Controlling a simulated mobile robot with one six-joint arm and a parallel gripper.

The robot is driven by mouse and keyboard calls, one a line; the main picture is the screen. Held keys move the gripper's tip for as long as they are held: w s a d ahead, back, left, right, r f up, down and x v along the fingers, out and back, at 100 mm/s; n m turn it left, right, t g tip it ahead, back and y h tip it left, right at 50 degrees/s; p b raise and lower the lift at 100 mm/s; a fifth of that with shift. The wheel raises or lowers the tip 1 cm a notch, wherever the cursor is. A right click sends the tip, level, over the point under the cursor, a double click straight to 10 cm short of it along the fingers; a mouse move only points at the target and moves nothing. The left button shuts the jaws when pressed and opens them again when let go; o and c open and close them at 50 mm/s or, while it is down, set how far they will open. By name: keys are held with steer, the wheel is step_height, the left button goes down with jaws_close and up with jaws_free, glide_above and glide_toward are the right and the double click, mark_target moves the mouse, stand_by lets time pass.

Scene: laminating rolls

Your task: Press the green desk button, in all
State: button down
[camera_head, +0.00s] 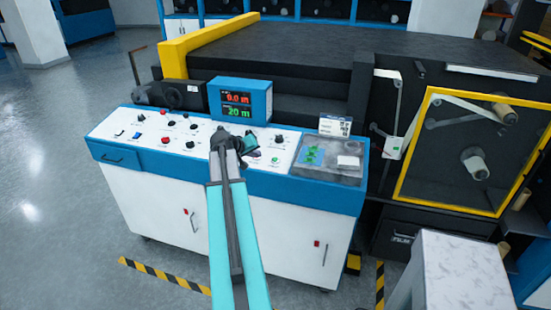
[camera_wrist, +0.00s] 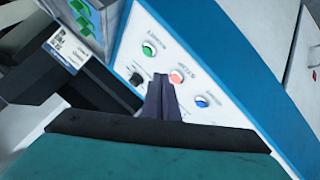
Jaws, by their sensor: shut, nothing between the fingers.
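The green desk button (camera_wrist: 149,49) is on the white console top in the wrist view, ringed in white. A red button (camera_wrist: 177,76) and a blue button (camera_wrist: 201,101) run in a line down to the right from it. A black knob (camera_wrist: 137,79) is to the left. My gripper (camera_wrist: 161,80) is shut and empty, its tips pointing toward the row of buttons, and they appear below the green button in the picture. I cannot tell the tips' height above the console. In the head view my gripper (camera_head: 253,154) is over the console's middle right, partly hiding the controls.
The blue-edged console (camera_head: 110,128) carries several red and black controls on its left and a display box (camera_head: 240,100) behind my gripper. A grey panel (camera_head: 335,172) with green pads and an upright card (camera_head: 335,125) are at its right. The black machine stands behind.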

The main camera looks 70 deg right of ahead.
steer(key=s+d+r+m+h, duration=0.1)
steer(key=s+d+r, duration=0.3)
steer(key=s+r, duration=0.1)
steer(key=shift+d+r+g, duration=0.15)
steer(key=shift+r+g, duration=0.15)
steer(key=shift+r, duration=0.45)
steer(key=shift+s+f, duration=0.1)
steer(key=shift+f, duration=0.05)
steer(key=b, duration=0.2)
glide_above(275, 159)
steer(key=a, duration=0.2)
steer(key=shift+a+f, duration=0.2)
steer(key=shift+f, duration=2.8)
steer(key=shift+d+f+b, duration=0.25)
steer(key=shift+f+b, duration=0.9)
steer(key=shift+f, duration=0.1)
steer(key=shift+f, duration=0.1)
steer(key=shift+f+b, duration=0.3)
steer(key=shift+b, duration=0.2)
